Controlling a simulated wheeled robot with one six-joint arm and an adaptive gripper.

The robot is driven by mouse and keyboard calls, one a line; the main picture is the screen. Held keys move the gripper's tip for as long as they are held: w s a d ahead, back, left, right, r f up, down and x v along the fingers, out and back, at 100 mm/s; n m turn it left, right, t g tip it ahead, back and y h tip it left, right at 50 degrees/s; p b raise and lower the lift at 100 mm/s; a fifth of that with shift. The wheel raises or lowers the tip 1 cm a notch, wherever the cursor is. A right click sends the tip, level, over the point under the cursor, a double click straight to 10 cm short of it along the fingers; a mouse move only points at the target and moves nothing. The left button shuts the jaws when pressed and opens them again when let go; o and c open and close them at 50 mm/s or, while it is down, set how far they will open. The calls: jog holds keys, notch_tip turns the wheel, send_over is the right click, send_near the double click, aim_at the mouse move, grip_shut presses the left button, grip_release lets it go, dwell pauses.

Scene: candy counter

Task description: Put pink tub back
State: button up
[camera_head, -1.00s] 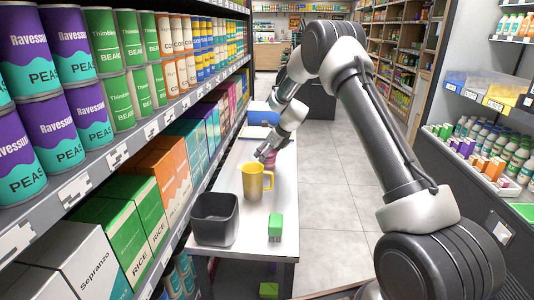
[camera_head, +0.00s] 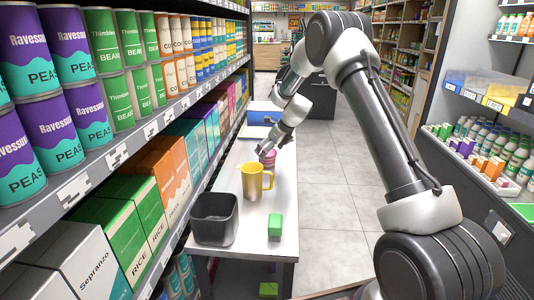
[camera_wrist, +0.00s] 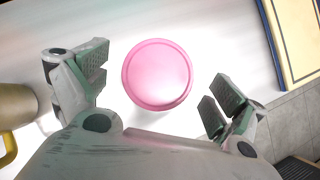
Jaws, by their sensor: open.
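The pink tub (camera_wrist: 157,74) stands on the white table, its round lid seen from above in the wrist view. In the head view the tub (camera_head: 269,160) shows small behind the yellow mug, partly hidden by my gripper. My gripper (camera_wrist: 158,88) is open, with one finger on each side of the tub and a gap on both sides. I see nothing held. In the head view my gripper (camera_head: 266,152) is low over the table at the tub.
A yellow mug (camera_head: 252,181) stands in front of the tub. A dark bin (camera_head: 214,218) and a green block (camera_head: 275,225) are at the near end of the white table (camera_head: 255,240). Stocked shelves line the left.

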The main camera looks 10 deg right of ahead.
jog(key=s+d+r+n, duration=0.3)
jog(key=s+r+n, duration=0.1)
jog(key=s+r, duration=0.5)
jog(key=s+d+r+n, duration=0.25)
jog(key=s+r, duration=0.35)
jog(key=r, duration=0.4)
jog(key=s+d+r+n+h, duration=0.1)
jog(key=s+r+n, duration=0.1)
jog(key=s+n, duration=0.3)
jog(key=s+d+r+n+h, duration=0.1)
jog(key=s+n, duration=0.4)
jog(key=s, duration=0.7)
jog(key=s+d+r+n, duration=0.3)
jog(key=s+r+n, duration=0.1)
jog(key=s, duration=0.5)
jog(key=shift+s+n+g+h, duration=0.3)
jog(key=shift+n+g+h, duration=0.1)
jog(key=shift+n, duration=0.25)
jog(key=shift+o, duration=0.4)
jog(key=s+d+f+n+h, duration=0.1)
jog(key=s+d+f+n, duration=0.1)
jog(key=s+n, duration=0.4)
jog(key=s+d, duration=0.1)
jog(key=s, duration=0.4)
jog(key=shift+f+n, duration=0.2)
jog(key=shift+n, duration=0.1)
jog(key=shift+a, duration=0.1)
